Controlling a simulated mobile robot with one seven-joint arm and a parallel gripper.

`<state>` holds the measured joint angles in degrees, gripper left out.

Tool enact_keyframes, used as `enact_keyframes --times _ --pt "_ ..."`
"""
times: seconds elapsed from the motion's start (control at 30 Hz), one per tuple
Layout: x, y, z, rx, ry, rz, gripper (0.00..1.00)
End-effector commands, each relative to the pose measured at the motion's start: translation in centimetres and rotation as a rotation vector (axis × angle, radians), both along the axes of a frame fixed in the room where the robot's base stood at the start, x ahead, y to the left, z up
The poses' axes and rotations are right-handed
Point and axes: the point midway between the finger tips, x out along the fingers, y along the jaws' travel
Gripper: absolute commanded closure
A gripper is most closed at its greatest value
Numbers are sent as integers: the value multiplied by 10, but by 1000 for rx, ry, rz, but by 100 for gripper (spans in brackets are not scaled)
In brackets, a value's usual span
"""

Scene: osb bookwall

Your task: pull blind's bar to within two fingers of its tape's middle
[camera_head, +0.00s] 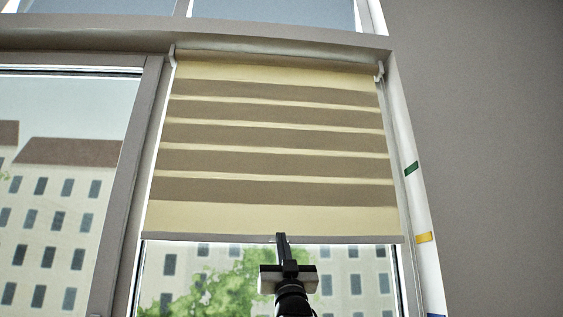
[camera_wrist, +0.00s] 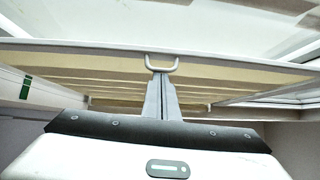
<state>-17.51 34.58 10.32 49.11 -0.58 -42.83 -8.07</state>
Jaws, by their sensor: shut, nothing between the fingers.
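The blind (camera_head: 275,220) is cream with brown stripes and hangs partly down over the right window. Its grey bottom bar (camera_head: 200,237) has its right end about level in the picture with a yellow tape (camera_head: 424,238) on the window's white side frame. A green tape (camera_head: 411,168) is higher on that frame, and a blue tape (camera_head: 436,315) is at the picture's bottom edge. My gripper (camera_head: 281,236) is shut at the bar's middle. In the wrist view, my fingertips (camera_wrist: 162,76) reach a white pull loop (camera_wrist: 176,66) on the bar; I cannot tell whether they are through it.
The blind's roller (camera_head: 275,61) sits between two brackets at the top of the window. Window glass is close behind the blind. A grey mullion (camera_head: 128,190) stands to the left, and a bare grey wall (camera_head: 490,160) is to the right.

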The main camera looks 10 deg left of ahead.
Motion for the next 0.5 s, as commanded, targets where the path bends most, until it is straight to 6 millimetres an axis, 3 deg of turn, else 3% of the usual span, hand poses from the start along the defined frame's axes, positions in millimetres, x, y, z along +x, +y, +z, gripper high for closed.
enact_keyframes --times 0.5 --pt "0 -1 3 -3 5 1 100"
